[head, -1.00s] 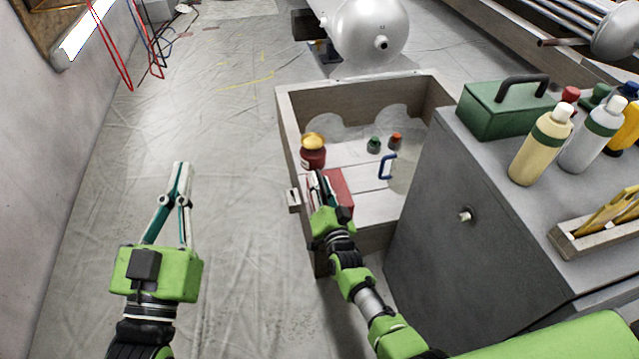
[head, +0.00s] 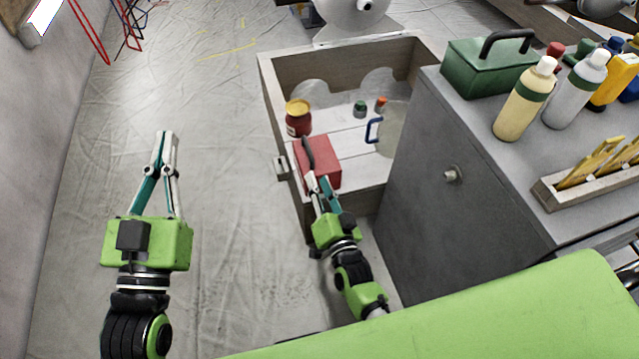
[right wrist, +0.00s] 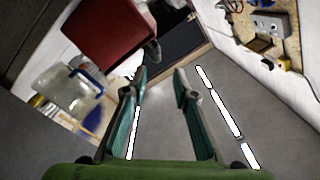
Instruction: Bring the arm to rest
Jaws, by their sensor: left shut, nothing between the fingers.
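My left gripper (head: 166,135) is shut and empty over the bare sheeted floor at the left of the head view. My right gripper (head: 317,180) is at the near left corner of the wooden crate (head: 266,85), by a red box with a dark handle (head: 325,158). In the right wrist view its two fingers (right wrist: 160,75) stand apart with nothing between them. The red box shows there at the upper left (right wrist: 105,32), beside the fingers and apart from them.
The crate also holds a red jar with yellow lid (head: 298,118), small bottles and a clear jug with blue handle (head: 388,130). A grey cabinet (head: 440,210) carrying a green toolbox (head: 485,70) and bottles stands right. Floor (head: 220,160) left of the crate is clear.

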